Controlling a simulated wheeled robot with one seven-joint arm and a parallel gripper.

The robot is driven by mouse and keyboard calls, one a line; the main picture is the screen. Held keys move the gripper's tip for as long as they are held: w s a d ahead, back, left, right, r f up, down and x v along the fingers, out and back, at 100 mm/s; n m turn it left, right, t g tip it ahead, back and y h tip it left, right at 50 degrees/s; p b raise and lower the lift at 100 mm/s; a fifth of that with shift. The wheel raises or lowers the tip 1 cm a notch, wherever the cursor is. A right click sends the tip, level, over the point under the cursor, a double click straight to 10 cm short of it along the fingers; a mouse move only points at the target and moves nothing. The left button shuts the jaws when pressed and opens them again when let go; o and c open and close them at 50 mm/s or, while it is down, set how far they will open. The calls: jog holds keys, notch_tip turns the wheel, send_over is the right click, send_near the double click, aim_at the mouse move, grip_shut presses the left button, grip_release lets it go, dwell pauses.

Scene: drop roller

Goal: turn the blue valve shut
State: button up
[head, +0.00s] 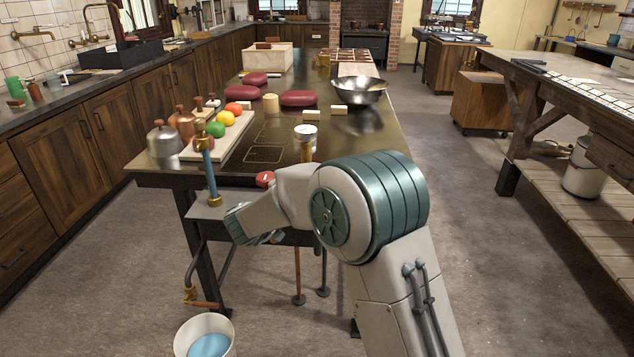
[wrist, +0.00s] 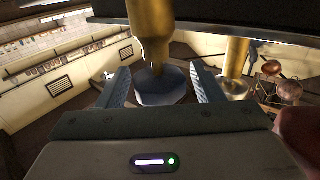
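In the wrist view a dark blue faceted knob (wrist: 163,90), which looks like the blue valve, sits below a brass stem (wrist: 150,35). My gripper (wrist: 160,70) is open, with one finger on each side of the knob and a gap showing on both sides. In the head view my gripper (head: 262,238) is low at the table's front end, partly covered by my own arm. I cannot make out the blue knob in the head view. A red knob (head: 264,178) shows just above my arm.
A blue pipe (head: 208,172) with brass ends stands at the table's (head: 150,182) front corner. Rods stand under the table. The floor aisle to the right is free.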

jog(key=shift+s, duration=0.1)
jog(key=v, duration=1.3)
jog(key=shift+s+a, duration=0.2)
jog(key=shift+s, duration=0.05)
jog(key=shift+w, duration=0.1)
